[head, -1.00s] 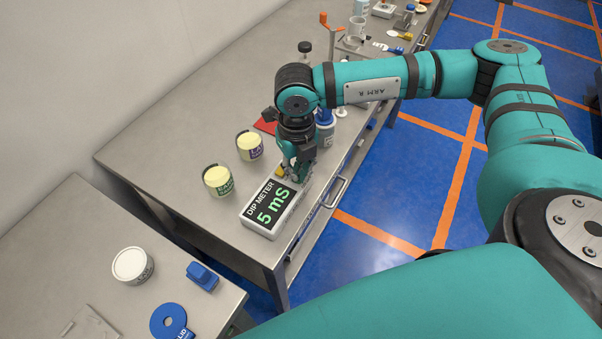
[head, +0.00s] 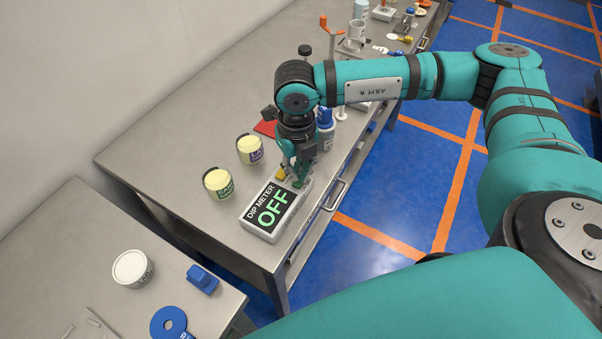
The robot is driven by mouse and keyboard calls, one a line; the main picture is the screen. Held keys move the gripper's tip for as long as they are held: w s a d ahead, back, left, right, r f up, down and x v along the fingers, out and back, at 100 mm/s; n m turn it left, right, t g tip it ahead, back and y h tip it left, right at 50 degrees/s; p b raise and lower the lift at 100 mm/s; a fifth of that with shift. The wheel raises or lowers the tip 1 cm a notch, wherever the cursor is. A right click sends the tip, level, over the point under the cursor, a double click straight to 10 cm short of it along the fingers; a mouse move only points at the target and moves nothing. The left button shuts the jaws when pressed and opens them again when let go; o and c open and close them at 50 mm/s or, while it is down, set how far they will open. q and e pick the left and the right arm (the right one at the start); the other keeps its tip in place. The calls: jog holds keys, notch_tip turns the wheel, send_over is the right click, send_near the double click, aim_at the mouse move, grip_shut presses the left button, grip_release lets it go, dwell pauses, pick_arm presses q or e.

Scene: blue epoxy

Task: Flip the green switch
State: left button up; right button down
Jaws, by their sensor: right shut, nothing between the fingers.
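The dip meter (head: 264,225) is a light box with a dark screen on the near part of the metal bench. Its screen reads "DIP METER OFF" in the head view. A green switch (head: 298,183) shows in part at the far end of the box, beside my fingertips. My right gripper (head: 291,178) is shut and empty, pointing down at that end of the box. It hides part of the switch, and I cannot tell whether it touches it. My left gripper is not in view.
Two cups of pale yellow stuff (head: 218,183) (head: 250,149) stand left of the meter. A blue-capped bottle (head: 325,130) stands close behind my right gripper. A second bench (head: 205,248) at lower left holds a white tub (head: 132,268) and blue items.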

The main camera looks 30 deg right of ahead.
aim_at(298, 182)
jog(key=shift+r+p, duration=1)
jog(key=shift+r, duration=1.5)
